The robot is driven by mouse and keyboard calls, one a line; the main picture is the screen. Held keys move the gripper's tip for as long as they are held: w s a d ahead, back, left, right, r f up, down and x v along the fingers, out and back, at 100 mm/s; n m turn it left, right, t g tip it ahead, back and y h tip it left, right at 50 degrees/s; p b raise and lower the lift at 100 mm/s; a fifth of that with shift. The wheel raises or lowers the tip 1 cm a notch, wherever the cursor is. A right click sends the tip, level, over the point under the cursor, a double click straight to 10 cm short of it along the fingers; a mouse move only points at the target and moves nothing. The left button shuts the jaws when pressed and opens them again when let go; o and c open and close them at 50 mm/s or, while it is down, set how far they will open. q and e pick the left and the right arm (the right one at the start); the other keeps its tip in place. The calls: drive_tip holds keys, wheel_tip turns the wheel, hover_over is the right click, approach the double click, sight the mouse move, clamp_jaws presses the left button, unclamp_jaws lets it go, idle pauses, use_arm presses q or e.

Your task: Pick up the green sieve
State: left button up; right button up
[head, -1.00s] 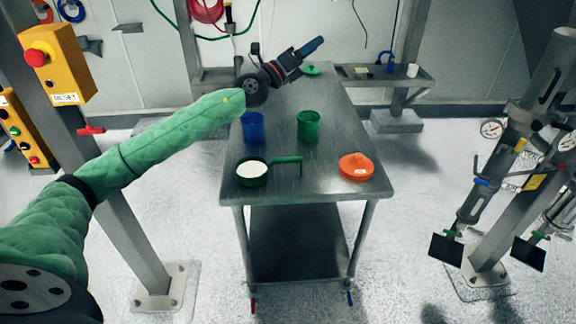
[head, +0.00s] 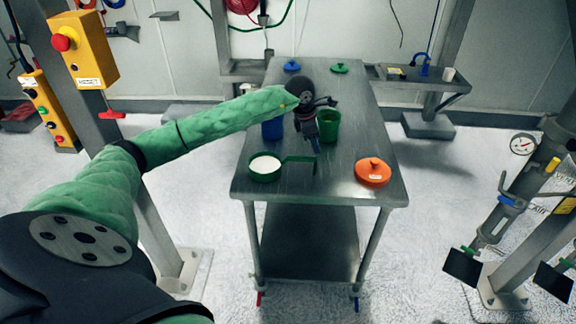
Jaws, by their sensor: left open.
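The green sieve (head: 265,177) stands at the front left of the metal table (head: 335,190). White powder shows inside its round bowl, and its handle (head: 300,158) points right. My left gripper (head: 316,147) reaches over the table from the left in its green sleeve and points down toward the front. It is open and empty, with its fingertips close to the bent end of the sieve handle; whether they touch cannot be told. My right gripper is not in view.
A blue cup (head: 272,130) stands partly hidden behind my left arm. A green cup (head: 328,126) stands right beside my gripper. An orange lid (head: 373,171) lies at the front right. Blue (head: 292,66) and green (head: 340,67) lids lie at the far end.

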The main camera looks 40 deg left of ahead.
sight(296, 161)
use_arm(q)
drive_tip(key=s+a+g, duration=0.1)
drive_tip(key=s+a+y, duration=0.1)
drive_tip(key=s, duration=0.1)
drive_tip(key=s+a+g+y, duration=0.1)
drive_tip(key=shift+s+a+f+m+g, duration=0.2)
drive_tip(key=shift+a+f+m+g, duration=0.1)
drive_tip(key=shift+f, duration=0.05)
drive_tip(key=shift+s+f+p, duration=0.15)
drive_tip(key=shift+f+p, duration=0.55)
drive_tip(key=shift+f, duration=0.7)
drive_tip(key=f+p, duration=0.3)
drive_tip(key=shift+s+a+f, duration=0.1)
drive_tip(key=shift+s+f, duration=0.1)
drive_tip(key=shift+f, duration=0.85)
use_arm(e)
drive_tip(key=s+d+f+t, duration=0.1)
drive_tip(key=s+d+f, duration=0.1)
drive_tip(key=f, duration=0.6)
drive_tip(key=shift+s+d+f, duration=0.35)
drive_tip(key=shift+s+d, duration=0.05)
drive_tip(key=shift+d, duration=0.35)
use_arm(q)
clamp_jaws()
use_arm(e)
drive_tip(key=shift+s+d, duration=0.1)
